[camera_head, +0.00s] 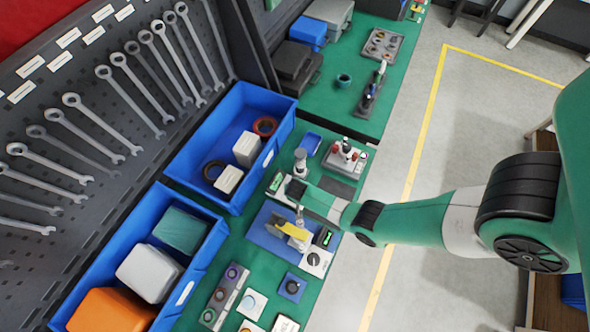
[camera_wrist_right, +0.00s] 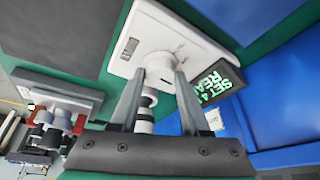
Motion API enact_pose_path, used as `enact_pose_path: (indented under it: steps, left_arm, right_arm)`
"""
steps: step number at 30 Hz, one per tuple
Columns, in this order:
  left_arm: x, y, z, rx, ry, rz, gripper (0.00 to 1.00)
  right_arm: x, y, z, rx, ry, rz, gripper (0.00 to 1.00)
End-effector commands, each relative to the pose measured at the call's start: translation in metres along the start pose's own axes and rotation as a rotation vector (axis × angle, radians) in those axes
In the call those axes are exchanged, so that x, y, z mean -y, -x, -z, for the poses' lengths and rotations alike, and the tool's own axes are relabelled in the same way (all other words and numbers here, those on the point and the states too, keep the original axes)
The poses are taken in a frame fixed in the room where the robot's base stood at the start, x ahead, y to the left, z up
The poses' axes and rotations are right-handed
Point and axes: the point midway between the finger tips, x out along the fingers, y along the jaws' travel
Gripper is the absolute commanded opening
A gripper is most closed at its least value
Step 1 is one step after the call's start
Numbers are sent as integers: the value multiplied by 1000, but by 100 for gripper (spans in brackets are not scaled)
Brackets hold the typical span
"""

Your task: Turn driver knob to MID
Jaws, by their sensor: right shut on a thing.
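The white driver unit (camera_wrist_right: 158,32) fills the top middle of the right wrist view, with a dark display (camera_wrist_right: 218,80) showing green text, partly legible as "SET" and "REA". Its round white knob (camera_wrist_right: 155,62) sits between the fingers of my right gripper (camera_wrist_right: 153,85), which is shut on it. A light shaft with dark rings (camera_wrist_right: 146,103) lies in line with the knob. No position label can be read. In the head view my right gripper (camera_head: 292,188) is at the driver unit, whose grey-white upper part (camera_head: 300,164) shows behind it. My left gripper is not in view.
A stand with red and dark parts (camera_head: 345,157) is close to the right. A blue mat (camera_head: 262,236) with a yellow piece (camera_head: 292,230) lies in front. Blue bins (camera_head: 195,150) line the left of the green bench. Small square blocks (camera_head: 292,287) stand near the front.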

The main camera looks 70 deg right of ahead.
Motion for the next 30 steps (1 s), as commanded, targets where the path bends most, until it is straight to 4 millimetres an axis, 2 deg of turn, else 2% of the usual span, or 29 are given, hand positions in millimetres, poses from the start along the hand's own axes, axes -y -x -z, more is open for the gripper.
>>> enact_pose_path:
  steps: [9,25,26,30]
  left_arm:
    - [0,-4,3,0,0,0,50]
    - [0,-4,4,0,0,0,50]
    - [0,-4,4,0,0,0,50]
    - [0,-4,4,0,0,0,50]
  right_arm:
    - [1,0,-1,-4,-121,-49,0]
    - [0,0,-1,-4,-144,-58,0]
    - [0,0,-1,-4,-144,-58,51]
    - [0,0,-1,-5,-144,-58,76]
